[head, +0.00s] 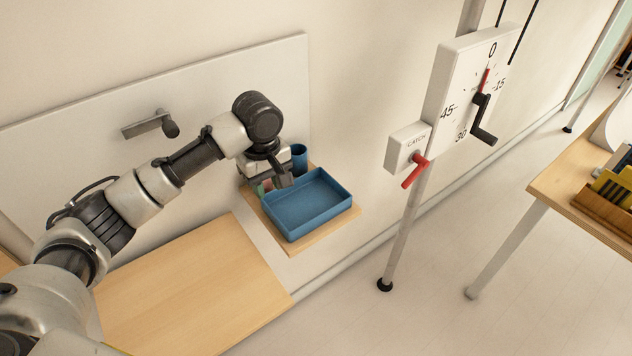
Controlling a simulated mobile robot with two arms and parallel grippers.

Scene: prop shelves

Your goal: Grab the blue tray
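The blue tray (307,222) is a shallow open rectangular box. It rests on a small wooden shelf (345,222) against the wall and looks empty. My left gripper (279,181) reaches in from the left and points down at the tray's back left rim. Its fingertips are small and partly hidden, so I cannot tell whether it is open or shut, or whether it touches the rim. My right gripper is not in view.
A blue cup (299,157) stands behind the tray, and a small pink and green item (265,187) sits beside it, partly hidden. A wooden tabletop (190,285) lies in front left. A dial board (470,95) on a post, with a red catch lever (414,172), stands right.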

